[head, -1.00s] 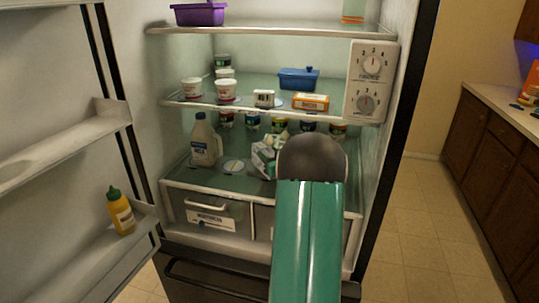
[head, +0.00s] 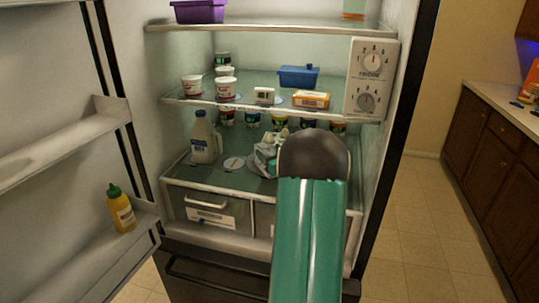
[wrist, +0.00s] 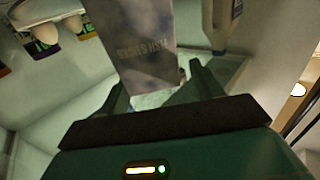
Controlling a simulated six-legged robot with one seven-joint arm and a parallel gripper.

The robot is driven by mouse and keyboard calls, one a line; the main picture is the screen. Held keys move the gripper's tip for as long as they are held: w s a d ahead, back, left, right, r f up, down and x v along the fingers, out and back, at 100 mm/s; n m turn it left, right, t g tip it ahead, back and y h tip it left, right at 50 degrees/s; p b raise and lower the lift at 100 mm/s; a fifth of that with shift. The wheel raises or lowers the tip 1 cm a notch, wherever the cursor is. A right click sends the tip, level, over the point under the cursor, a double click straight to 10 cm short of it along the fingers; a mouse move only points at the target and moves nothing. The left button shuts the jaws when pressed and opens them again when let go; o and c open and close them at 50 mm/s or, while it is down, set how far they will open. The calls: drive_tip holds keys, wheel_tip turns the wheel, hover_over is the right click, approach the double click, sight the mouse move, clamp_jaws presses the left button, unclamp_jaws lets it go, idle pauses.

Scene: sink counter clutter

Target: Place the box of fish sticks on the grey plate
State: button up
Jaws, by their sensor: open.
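The box of fish sticks (wrist: 145,45) stands out in the wrist view, its grey face lettered and appearing upside down. Its near end shows between the spread fingertips of my gripper (wrist: 156,78), which is open. I cannot tell whether a finger touches it. In the head view the box (head: 266,153) is partly seen on the lower glass shelf, left of my arm's dark joint, which hides most of my gripper. A greyish round edge (head: 256,170) shows below the box and may be the grey plate; it is mostly hidden.
A milk jug (head: 205,140) and a small round disc (head: 234,164) are left of the box. Eggs (wrist: 73,23) in a carton are close by. The shelf above (head: 190,103) holds cups, a blue dish and an orange box. A drawer (head: 205,210) is below.

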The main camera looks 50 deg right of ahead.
drive_tip(key=v, duration=1.1)
drive_tip(key=w+a+r+g, duration=0.2)
drive_tip(key=w+a+r, duration=0.1)
drive_tip(key=a, duration=0.4)
drive_tip(key=w+a+r+g, duration=0.1)
drive_tip(key=w+a+r, duration=0.15)
drive_tip(key=a, duration=0.45)
drive_tip(key=w+a+r+g, duration=0.2)
drive_tip(key=a+r, duration=0.1)
drive_tip(key=a, duration=0.4)
drive_tip(key=s+a+f+n+g+y, duration=0.1)
drive_tip(key=s+a+g+y, duration=0.1)
drive_tip(key=s+a, duration=0.3)
drive_tip(key=s+a+n+g+y, duration=0.2)
drive_tip(key=s+a, duration=0.4)
drive_tip(key=a, duration=0.8)
drive_tip(key=s+a+f+n+g+y, duration=0.1)
drive_tip(key=s+a+g+y, duration=0.1)
drive_tip(key=s+a, duration=0.4)
drive_tip(key=a, duration=0.4)
drive_tip(key=shift+s+f+y, duration=0.2)
drive_tip(key=shift+f+y, duration=0.1)
drive_tip(key=shift+y, duration=0.1)
drive_tip(key=c, duration=0.6)
drive_tip(key=shift+a, duration=0.15)
drive_tip(key=shift+c, duration=0.2)
